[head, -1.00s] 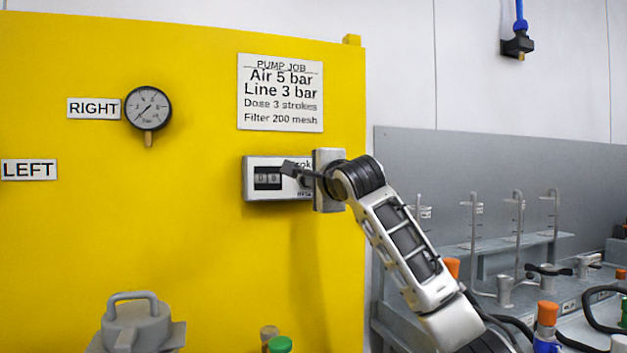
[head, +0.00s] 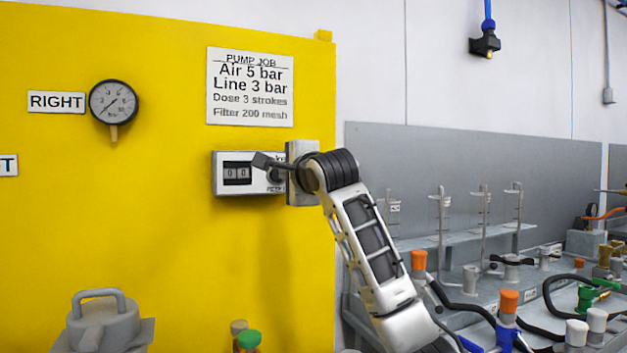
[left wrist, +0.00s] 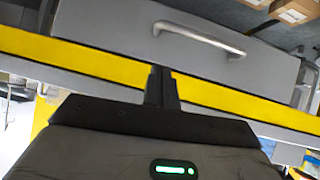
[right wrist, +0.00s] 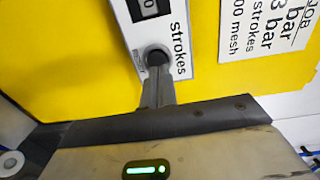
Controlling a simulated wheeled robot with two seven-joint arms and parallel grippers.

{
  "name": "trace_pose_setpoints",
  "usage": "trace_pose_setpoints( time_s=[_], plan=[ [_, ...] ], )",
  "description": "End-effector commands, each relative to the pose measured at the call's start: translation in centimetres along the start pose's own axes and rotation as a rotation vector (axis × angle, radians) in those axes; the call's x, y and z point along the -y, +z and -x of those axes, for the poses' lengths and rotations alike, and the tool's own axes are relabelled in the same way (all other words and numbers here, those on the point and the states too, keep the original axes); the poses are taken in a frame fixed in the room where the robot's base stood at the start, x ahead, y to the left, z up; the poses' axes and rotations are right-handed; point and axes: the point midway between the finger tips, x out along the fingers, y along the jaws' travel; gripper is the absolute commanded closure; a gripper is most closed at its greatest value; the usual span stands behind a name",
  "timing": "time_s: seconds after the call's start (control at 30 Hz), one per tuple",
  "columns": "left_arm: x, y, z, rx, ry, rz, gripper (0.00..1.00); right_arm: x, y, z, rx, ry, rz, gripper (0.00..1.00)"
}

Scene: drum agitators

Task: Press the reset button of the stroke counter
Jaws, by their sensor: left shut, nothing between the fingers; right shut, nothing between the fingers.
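The stroke counter (head: 230,187) is a pale box on the yellow panel, and its window (head: 237,173) reads zeros. My right gripper (head: 262,162) is shut and empty in front of the counter's right part, hiding some of its lettering. In the right wrist view the dark round reset button (right wrist: 156,57) sits below the digits beside the word "strokes". The shut fingertips (right wrist: 156,80) are right at the button and overlap its edge; I cannot tell whether they touch it. My left gripper (left wrist: 161,80) is shut and empty, before a grey drawer with a handle.
A pressure gauge (head: 113,102) and a job sign (head: 250,86) are on the yellow panel (head: 150,220). A grey lidded vessel (head: 102,322) stands low at left. A grey bench (head: 470,240) with stands and orange-capped fittings is at right.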

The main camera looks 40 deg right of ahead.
Motion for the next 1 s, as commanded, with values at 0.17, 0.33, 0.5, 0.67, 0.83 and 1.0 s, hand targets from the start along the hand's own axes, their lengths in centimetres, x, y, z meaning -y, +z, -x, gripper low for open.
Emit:
trace_pose_setpoints(
  time_s=[0.17,0.33,0.5,0.67,0.83,1.0],
  plan=[
    [-0.1,0.6,-0.5,-0.014,0.008,0.014,1.00,-0.3,0.4,4.4,0.007,-0.004,0.000,1.00],
    [-0.2,0.3,-0.7,-0.029,0.013,0.030,1.00,-0.3,0.3,7.8,0.006,-0.001,0.001,1.00],
    [-0.3,0.2,-0.6,-0.034,0.015,0.039,1.00,-0.2,0.3,9.7,0.006,0.001,0.000,1.00],
    [-0.3,0.2,-0.5,-0.035,0.016,0.041,1.00,-0.1,0.3,10.2,0.006,0.003,0.001,1.00],
    [-0.3,0.3,-0.5,-0.034,0.015,0.041,1.00,-0.1,0.3,10.2,0.006,0.004,0.001,1.00],
    [-0.3,0.3,-0.5,-0.032,0.015,0.041,1.00,-0.1,0.3,10.2,0.006,0.004,0.001,1.00]
  ],
)
